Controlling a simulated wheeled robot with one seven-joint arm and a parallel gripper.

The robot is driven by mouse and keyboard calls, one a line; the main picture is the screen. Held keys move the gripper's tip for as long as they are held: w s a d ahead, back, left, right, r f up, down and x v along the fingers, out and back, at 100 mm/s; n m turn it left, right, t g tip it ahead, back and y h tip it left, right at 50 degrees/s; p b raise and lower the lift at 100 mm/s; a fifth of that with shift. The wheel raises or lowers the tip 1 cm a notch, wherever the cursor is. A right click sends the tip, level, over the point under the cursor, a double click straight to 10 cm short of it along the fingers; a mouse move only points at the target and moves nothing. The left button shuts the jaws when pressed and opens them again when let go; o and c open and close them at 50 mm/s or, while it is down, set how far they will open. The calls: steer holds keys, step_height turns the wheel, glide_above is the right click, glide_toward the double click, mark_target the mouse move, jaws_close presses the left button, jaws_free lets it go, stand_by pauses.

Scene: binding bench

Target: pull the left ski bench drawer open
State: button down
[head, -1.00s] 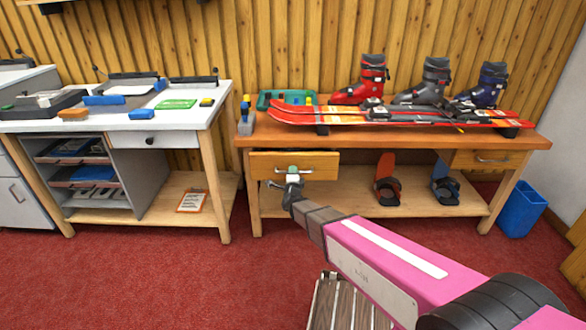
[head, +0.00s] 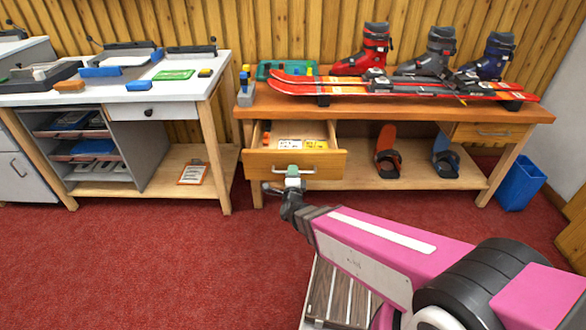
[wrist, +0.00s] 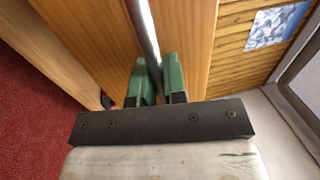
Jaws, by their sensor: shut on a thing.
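The left ski bench drawer (head: 297,160) stands partly open under the left end of the wooden bench (head: 380,112). Small items, among them white and yellow pieces, show inside it. A metal bar handle (head: 275,170) runs across its front. My gripper (head: 292,174) is at the middle of this handle. In the wrist view, the green fingers of my gripper (wrist: 158,80) are shut around the handle (wrist: 143,30), one on each side. The drawer's wooden front (wrist: 180,35) is close behind them. My arm reaches in from the lower right.
Skis (head: 400,90) and several ski boots (head: 362,50) stand on the bench top. Two bindings (head: 389,150) sit on the lower shelf. The right drawer (head: 490,133) is closed. A blue bin (head: 521,183) stands at right. Red carpet (head: 130,260) is clear at front left.

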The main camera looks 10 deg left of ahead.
steer(key=shift+s, duration=0.1)
steer(key=c, duration=1.2)
jaws_free()
steer(key=v, duration=1)
steer(key=shift+s+d+f, duration=0.1)
steer(key=shift+s, duration=0.3)
